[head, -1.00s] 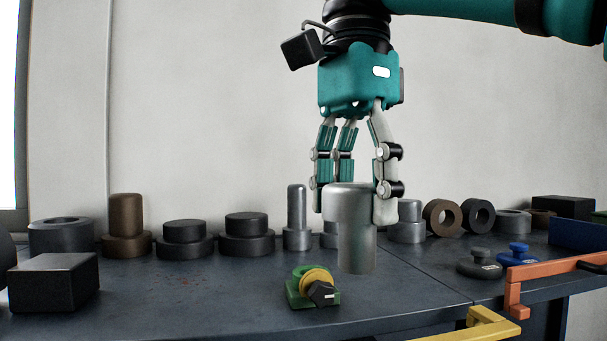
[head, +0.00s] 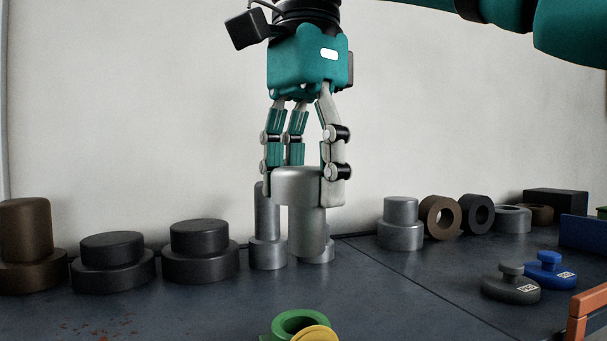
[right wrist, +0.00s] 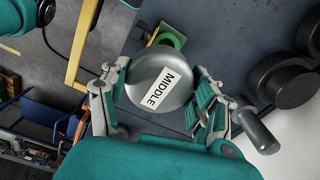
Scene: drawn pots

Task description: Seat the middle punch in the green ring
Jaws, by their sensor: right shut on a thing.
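The middle punch (head: 306,230) is a grey metal cylinder with a wider round head on top. Its head carries a "MIDDLE" label in the right wrist view (right wrist: 165,85). My right gripper (head: 303,190) is shut around the head, and the punch hangs upright with its narrower shaft down. The green ring (head: 293,323) lies at the bottom edge of the head view, partly cut off, with a yellow disc (head: 316,334) in front. The punch's lower end shows above the ring in the picture, apart from it. In the right wrist view the green ring (right wrist: 173,39) is partly hidden behind the punch head. My left gripper is not in view.
Black stepped parts (head: 200,255), a brown one (head: 27,245) and a slim steel one (head: 267,225) stand along the wall. Another steel part (head: 400,225) and several rings are at the right. Grey (head: 510,285) and blue (head: 548,270) knobbed discs lie at right front.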

